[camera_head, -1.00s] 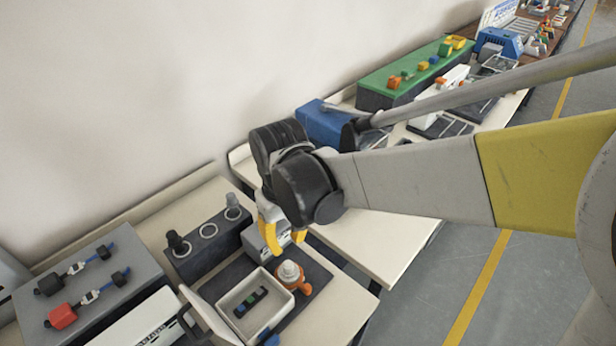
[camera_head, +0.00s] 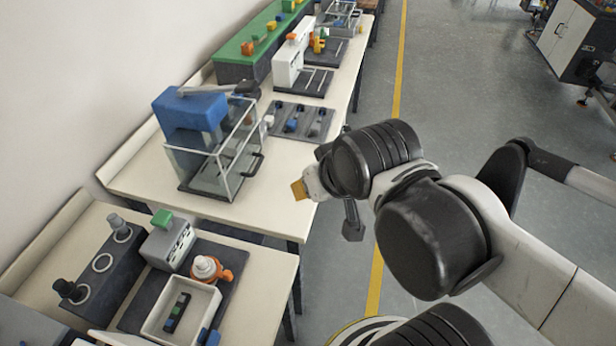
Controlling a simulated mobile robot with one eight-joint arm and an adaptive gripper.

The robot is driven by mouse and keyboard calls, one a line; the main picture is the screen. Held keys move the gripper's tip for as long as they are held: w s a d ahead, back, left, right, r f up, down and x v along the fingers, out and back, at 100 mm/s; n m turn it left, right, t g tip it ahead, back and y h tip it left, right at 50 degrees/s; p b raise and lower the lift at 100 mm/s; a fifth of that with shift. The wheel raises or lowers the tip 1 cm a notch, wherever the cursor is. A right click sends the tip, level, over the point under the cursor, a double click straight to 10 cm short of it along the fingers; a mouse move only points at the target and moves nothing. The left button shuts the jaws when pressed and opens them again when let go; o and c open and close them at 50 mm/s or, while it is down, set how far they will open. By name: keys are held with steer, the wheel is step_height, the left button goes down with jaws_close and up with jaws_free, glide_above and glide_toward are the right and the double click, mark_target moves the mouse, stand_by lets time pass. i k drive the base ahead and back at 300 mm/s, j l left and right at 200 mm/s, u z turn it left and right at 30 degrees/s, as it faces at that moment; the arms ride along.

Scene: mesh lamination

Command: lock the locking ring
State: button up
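An orange ring-like part (camera_head: 226,275) sits around the base of a white round fitting (camera_head: 205,267) on a dark mat at the lower left; I take it for the locking ring. It has an orange lug on its right side. Whether it is locked cannot be told at this size. My gripper (camera_head: 301,190) is up and to the right of it, well apart, over the table's right edge.
A white tray (camera_head: 207,301) with a dark strip stands in front of the fitting. A grey box (camera_head: 155,246) with a green top piece and a dark block with round sockets (camera_head: 122,262) stand to the left. A clear-walled case (camera_head: 236,186) stands on the farther table.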

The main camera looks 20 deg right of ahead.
mark_target(227, 276)
steer(key=j+u, duration=0.1)
steer(key=u, duration=1.05)
